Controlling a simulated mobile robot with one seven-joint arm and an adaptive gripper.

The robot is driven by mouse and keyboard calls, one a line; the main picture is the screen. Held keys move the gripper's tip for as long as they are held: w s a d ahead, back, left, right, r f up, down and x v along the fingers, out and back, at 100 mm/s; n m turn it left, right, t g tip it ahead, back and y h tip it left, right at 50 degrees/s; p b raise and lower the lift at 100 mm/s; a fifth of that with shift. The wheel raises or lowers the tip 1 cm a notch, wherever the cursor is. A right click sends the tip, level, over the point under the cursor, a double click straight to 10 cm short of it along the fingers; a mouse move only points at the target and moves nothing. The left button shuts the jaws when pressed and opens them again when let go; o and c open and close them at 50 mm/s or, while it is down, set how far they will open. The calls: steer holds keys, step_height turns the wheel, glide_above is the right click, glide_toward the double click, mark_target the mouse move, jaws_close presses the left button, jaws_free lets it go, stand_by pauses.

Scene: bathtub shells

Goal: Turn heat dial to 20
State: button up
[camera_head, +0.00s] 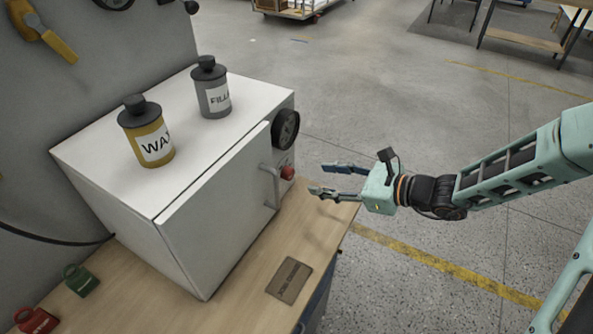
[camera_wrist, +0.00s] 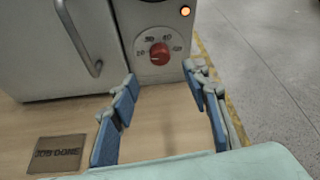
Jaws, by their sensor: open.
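The heat dial (camera_wrist: 160,53) is a round red knob on the front panel of a white oven-like box (camera_head: 213,213). Printed numbers ring it in the wrist view; they are small, with 20 seemingly at the left. Which number the knob points to is too small to tell. In the head view the red dial (camera_head: 288,172) shows at the right of the door. My gripper (camera_head: 318,180) is open and empty, to the right of the dial and apart from it. In the wrist view its blue fingers (camera_wrist: 161,88) stand apart, with the dial beyond and between them.
A door handle (camera_head: 270,186) sticks out left of the dial. A black round part (camera_head: 286,129) is above it. Wax (camera_head: 147,131) and filler (camera_head: 211,88) cans stand on the box. A "job done" plate (camera_head: 289,280) lies on the bench. An orange light (camera_wrist: 186,11) glows.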

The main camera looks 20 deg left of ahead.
mark_target(292, 174)
steer(key=x, duration=0.9)
steer(key=shift+a, duration=0.15)
steer(key=shift+c, duration=0.2)
steer(key=c, duration=1.1)
steer(key=shift+f+n+b, duration=0.3)
steer(key=shift+b, duration=0.75)
steer(key=n+t+b, duration=0.1)
steer(key=b, duration=0.3)
steer(key=shift+r+n+b, duration=0.15)
steer(key=shift+n+b, duration=0.15)
steer(key=shift+b, duration=0.9)
steer(key=shift+s+r, duration=0.1)
steer(key=shift+r, duration=0.05)
